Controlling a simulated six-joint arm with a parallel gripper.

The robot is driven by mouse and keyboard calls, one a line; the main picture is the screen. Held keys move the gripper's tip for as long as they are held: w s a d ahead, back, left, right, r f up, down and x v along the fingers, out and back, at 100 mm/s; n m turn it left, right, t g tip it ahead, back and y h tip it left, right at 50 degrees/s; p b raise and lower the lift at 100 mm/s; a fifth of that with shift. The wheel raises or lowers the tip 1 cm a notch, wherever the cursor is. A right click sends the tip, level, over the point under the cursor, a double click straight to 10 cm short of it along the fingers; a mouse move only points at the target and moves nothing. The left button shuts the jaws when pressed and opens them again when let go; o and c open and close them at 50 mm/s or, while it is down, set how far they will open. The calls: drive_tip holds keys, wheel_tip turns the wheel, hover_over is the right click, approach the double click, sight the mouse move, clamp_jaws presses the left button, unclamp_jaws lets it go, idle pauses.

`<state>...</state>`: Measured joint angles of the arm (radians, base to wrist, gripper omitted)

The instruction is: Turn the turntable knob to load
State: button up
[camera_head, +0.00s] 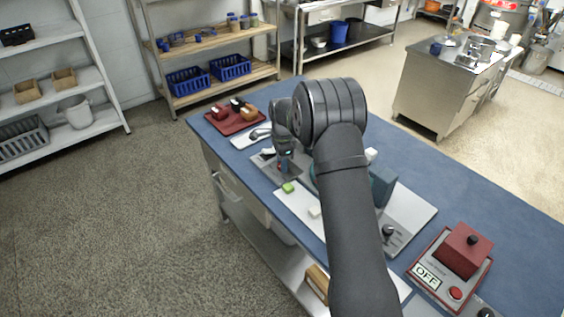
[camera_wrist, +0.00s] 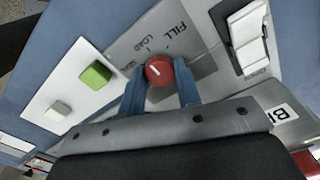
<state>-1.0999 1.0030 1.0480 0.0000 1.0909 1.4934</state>
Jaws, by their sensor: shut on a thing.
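The turntable knob is a round red knob (camera_wrist: 158,70) with a short white pointer mark, set on a grey panel (camera_wrist: 120,48). Black print beside it reads LOAD (camera_wrist: 144,42) and FILL (camera_wrist: 174,38); a third label to the left is partly hidden. The white mark lies on the knob's upper left part; I cannot tell exactly which label it points at. My gripper (camera_wrist: 160,82) is shut on the knob, one blue-grey finger on each side. In the head view, my gripper (camera_head: 284,163) points down at the bench, and the knob is mostly hidden.
A green block (camera_wrist: 95,74) and a white block (camera_wrist: 59,110) lie on a white plate left of the knob. A white rocker switch (camera_wrist: 246,36) stands to the right. In the head view, a red tray (camera_head: 228,124) is behind and a red OFF box (camera_head: 463,250) at right.

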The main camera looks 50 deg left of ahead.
drive_tip(key=o, duration=1)
drive_tip(key=shift+c, duration=0.2)
drive_tip(key=shift+r, duration=0.1)
wheel_tip(320, 180, up, 17)
drive_tip(key=shift+r, duration=0.15)
wheel_tip(320, 180, down, 18)
drive_tip(key=shift+r, duration=0.2)
